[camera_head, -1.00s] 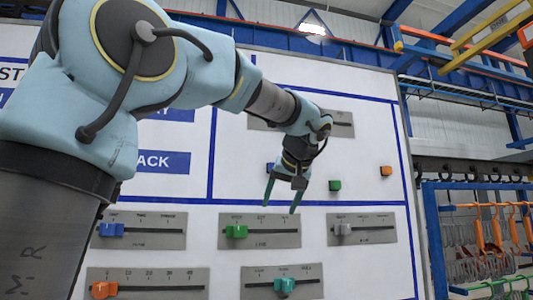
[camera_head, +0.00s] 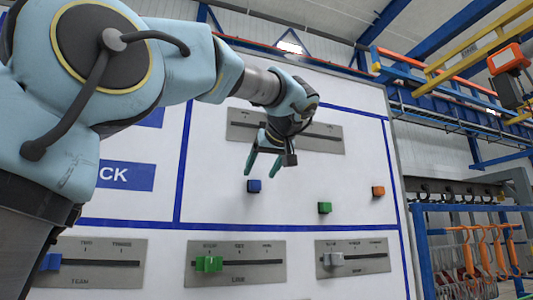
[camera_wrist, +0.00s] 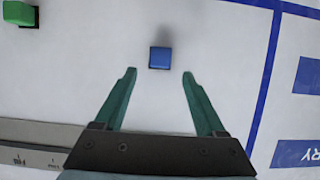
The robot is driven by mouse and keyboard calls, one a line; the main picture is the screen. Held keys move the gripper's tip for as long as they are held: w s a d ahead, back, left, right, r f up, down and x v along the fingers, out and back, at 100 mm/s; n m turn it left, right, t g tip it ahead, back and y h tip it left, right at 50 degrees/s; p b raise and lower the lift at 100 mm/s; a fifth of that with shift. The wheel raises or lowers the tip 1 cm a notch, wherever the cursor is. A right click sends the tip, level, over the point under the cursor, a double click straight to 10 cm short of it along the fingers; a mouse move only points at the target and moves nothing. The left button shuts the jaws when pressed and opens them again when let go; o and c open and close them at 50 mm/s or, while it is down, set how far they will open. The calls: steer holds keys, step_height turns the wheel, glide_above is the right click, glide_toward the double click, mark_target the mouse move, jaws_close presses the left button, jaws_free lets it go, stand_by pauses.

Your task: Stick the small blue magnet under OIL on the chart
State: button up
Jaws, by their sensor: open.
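The small blue magnet (camera_head: 254,186) sticks to the white board (camera_head: 225,150), just right of a vertical blue line. In the wrist view the blue magnet (camera_wrist: 160,58) lies just beyond my fingertips, about midway between them, not between the fingers. My gripper (camera_head: 263,172) is open and empty, close above the magnet in the head view; it also shows in the wrist view (camera_wrist: 160,72). The OIL label cannot be made out; one blue label in the head view reads only "CK" (camera_head: 126,175), and one in the wrist view ends in "RY" (camera_wrist: 298,154).
A green magnet (camera_head: 325,208) and an orange magnet (camera_head: 378,191) are on the board to the right. A slider panel (camera_head: 320,140) is behind my gripper; slider panels (camera_head: 237,262) line the lower board. A blue rack with orange hangers (camera_head: 485,250) stands at right.

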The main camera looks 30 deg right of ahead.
mark_target(257, 178)
steer(key=shift+p+x, duration=0.5)
steer(key=shift+x, duration=1.45)
steer(key=shift+s, duration=0.1)
jaws_close()
steer(key=c, duration=0.7)
jaws_free()
jaws_close()
steer(key=shift+s, duration=0.1)
steer(key=s+b, duration=0.4)
steer(key=s, duration=0.2)
steer(key=shift+s+a+b, duration=0.35)
steer(key=shift+a, duration=0.05)
